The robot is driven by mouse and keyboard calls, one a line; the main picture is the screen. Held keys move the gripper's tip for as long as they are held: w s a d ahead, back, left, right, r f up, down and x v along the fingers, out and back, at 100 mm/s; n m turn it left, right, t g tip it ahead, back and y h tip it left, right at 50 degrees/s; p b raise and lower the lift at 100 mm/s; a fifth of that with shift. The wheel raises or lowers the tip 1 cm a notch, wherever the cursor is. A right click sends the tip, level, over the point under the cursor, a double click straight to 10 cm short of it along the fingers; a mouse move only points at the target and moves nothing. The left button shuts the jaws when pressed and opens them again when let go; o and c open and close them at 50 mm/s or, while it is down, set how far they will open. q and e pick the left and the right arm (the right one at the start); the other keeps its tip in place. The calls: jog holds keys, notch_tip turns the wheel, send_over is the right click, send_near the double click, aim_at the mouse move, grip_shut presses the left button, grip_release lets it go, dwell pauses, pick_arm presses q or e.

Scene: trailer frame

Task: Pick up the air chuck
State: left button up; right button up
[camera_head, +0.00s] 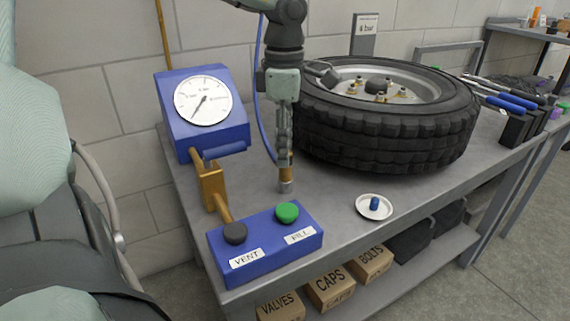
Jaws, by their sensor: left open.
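The air chuck (286,183) shows as a brass piece with a grey metal end, low between the blue gauge box and the tyre. A blue hose (261,110) curves down towards it from above. My left gripper (284,146) points down right at the air chuck, with its fingers open and seen nearly edge-on. The fingers hide the upper part of the chuck. I cannot tell whether they touch it. My right gripper is not in view.
The blue gauge box (241,112) and the VENT/FILL button box (264,246) stand to the left, joined by brass fittings (211,186). A large tyre (390,140) lies close on the right. A small white dish (362,212) holds a blue cap (375,203). The grey bench (330,190) is clear between them.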

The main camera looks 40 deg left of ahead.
pick_arm(q)
notch_tip(320, 180, down, 2)
jog(key=shift+f, duration=0.1)
grip_shut()
dwell(0.5)
